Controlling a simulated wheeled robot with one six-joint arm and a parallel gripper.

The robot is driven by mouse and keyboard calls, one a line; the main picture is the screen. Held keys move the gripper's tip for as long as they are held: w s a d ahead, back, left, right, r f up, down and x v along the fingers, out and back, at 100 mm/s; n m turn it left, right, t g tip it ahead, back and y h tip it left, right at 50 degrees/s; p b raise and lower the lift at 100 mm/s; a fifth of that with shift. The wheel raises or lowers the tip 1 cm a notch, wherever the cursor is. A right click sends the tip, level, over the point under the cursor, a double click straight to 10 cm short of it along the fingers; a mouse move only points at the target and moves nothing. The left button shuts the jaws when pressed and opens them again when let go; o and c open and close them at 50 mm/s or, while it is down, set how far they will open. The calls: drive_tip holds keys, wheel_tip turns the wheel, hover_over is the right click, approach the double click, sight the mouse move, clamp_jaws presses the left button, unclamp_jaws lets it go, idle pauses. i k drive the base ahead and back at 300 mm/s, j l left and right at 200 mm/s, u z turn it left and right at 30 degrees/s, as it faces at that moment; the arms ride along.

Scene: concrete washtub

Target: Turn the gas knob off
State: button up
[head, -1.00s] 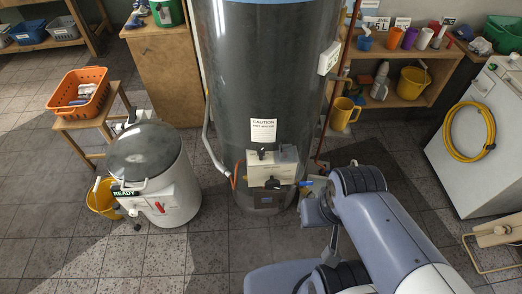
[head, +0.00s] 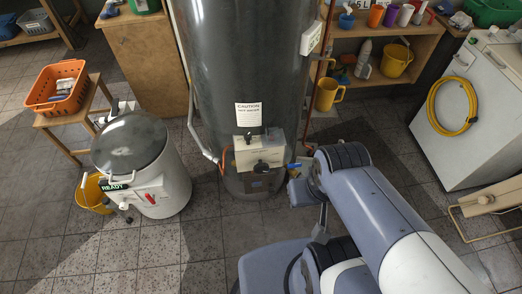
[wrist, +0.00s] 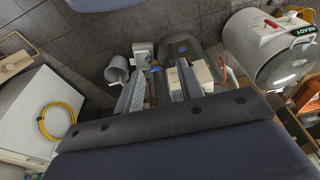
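The tall dark grey water heater (head: 240,75) stands in the middle of the head view. A cream gas control box (head: 256,151) sits low on its front, under a white caution label (head: 248,114). A black round knob (head: 261,167) shows on the box's lower front; its setting is too small to tell. A blue-handled valve (head: 293,166) is to its right. In the wrist view, my gripper (wrist: 158,88) has its two fingers apart with no object held between them. The control box (wrist: 202,74) shows by the right finger; contact is unclear. My arm hides the gripper's tips in the head view.
A white tub with a grey lid (head: 130,142) stands left of the heater. A white machine with a yellow hose (head: 450,106) is at right. Shelves with buckets and cups (head: 385,50) stand behind. Tiled floor in front of the heater is free at left.

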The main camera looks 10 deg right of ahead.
sight(247, 136)
drive_tip(key=j+z, duration=0.3)
drive_tip(key=j, duration=0.4)
drive_tip(key=j+z, duration=0.3)
drive_tip(key=j, duration=0.4)
